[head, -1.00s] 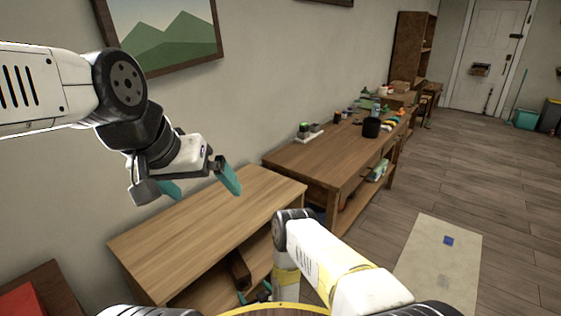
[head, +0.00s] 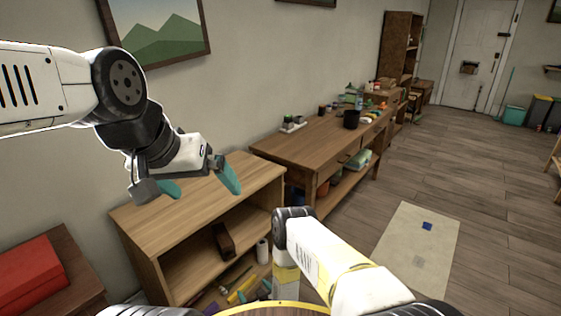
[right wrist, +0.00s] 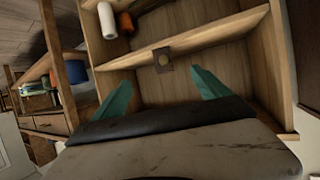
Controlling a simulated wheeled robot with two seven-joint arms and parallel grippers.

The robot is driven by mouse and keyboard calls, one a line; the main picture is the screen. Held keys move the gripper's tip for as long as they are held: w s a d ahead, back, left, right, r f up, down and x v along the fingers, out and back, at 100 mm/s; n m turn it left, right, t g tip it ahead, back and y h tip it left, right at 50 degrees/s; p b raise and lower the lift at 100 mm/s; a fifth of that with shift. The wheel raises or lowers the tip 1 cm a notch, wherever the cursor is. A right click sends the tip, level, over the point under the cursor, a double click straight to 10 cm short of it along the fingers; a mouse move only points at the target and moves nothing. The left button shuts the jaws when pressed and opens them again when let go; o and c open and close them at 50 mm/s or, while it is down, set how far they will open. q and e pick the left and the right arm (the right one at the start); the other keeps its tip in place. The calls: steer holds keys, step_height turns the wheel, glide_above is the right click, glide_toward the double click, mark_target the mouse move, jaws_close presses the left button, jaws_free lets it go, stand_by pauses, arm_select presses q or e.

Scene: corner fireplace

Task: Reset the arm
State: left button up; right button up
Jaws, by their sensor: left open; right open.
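My left gripper (head: 203,185) is open and empty in the head view, raised in front of the wall above the light wooden shelf unit (head: 190,210). Its teal fingers stand apart and touch nothing that I can see. My right arm (head: 325,255) reaches down at the lower middle of the head view, and its gripper is mostly hidden there. In the right wrist view my right gripper (right wrist: 160,82) is open, its teal fingers spread, with nothing between them. It faces an open wooden shelf (right wrist: 185,42).
A red box (head: 30,275) sits on dark furniture at lower left. The shelf unit holds a dark block (head: 223,241) and a white cylinder (head: 262,251). A long workbench (head: 310,150) with clutter runs along the wall. Floor at right is open around a pale mat (head: 420,250).

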steer(key=w+d+r+m+h, duration=0.1)
steer(key=w+d+r, duration=0.2)
steer(key=w+r, duration=1.3)
steer(key=s+d+r+m+g+h, duration=0.1)
steer(key=d+r, duration=0.3)
steer(key=r, duration=0.9)
steer(key=s+d+r+m+g+h, duration=0.1)
steer(key=d+r, duration=0.3)
steer(key=r, duration=1)
steer(key=s+d+r, duration=0.5)
steer(key=s+r, duration=0.1)
steer(key=r, duration=0.4)
steer(key=s+d+r+g, duration=0.1)
steer(key=s+d+r, duration=0.1)
steer(key=s, duration=0.8)
steer(key=s+d+r+m+g, duration=0.1)
steer(key=s+d+r, duration=0.2)
steer(key=s, duration=0.7)
steer(key=s+d+r+m+g+h, duration=0.1)
steer(key=s+d+r, duration=0.2)
steer(key=s, duration=0.6)
step_height(320, 180, up, 2)
steer(key=shift+s+r, duration=0.1)
steer(key=shift+s, duration=0.3)
steer(key=shift+d, duration=0.1)
